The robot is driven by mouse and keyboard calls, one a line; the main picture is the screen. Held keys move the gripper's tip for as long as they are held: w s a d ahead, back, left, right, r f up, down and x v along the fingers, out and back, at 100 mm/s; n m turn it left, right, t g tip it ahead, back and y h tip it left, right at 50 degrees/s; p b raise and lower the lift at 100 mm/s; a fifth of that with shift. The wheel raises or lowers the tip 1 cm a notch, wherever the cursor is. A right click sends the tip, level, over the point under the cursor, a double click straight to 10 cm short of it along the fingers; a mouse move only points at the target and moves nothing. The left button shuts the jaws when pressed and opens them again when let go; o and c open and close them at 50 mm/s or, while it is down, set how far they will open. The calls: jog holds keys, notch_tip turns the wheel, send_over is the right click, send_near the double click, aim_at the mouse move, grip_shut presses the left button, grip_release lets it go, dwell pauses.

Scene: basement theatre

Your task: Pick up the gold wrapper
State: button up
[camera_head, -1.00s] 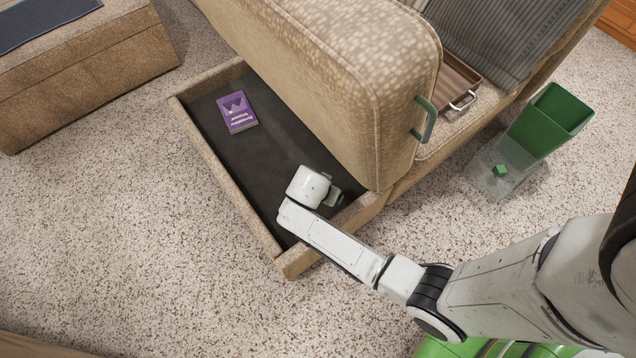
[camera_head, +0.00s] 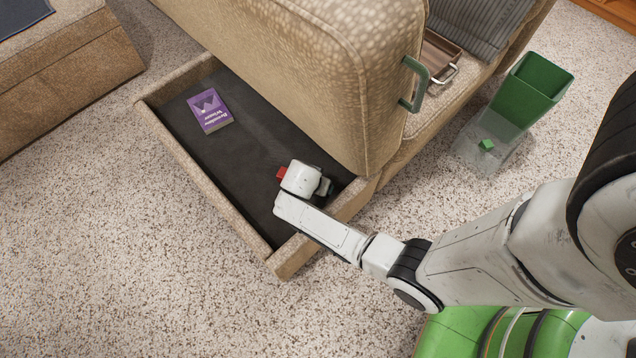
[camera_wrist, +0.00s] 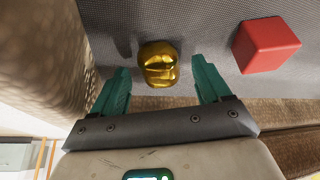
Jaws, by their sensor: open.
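The gold wrapper (camera_wrist: 158,64) is a small, shiny, crumpled lump on the dark drawer floor (camera_wrist: 200,30) in the wrist view. It lies ahead of and between the two teal fingers of my gripper (camera_wrist: 160,88), which are open with nothing held. A gap shows between the wrapper and each finger. In the head view my gripper (camera_head: 326,187) is low in the near end of the open sofa drawer (camera_head: 205,205), largely hidden by my wrist. The gold wrapper is hidden in the head view.
A red cube (camera_wrist: 266,44) lies right of the wrapper; it also shows in the head view (camera_head: 281,174). A purple book (camera_head: 209,111) lies at the drawer's far end. The sofa arm (camera_head: 330,60) overhangs the drawer. A green bin (camera_head: 530,90) stands right.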

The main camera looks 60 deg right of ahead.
jog(key=shift+d+f, duration=0.25)
jog(key=shift+f, duration=0.25)
jog(key=shift+c, duration=0.2)
jog(key=c, duration=1.1)
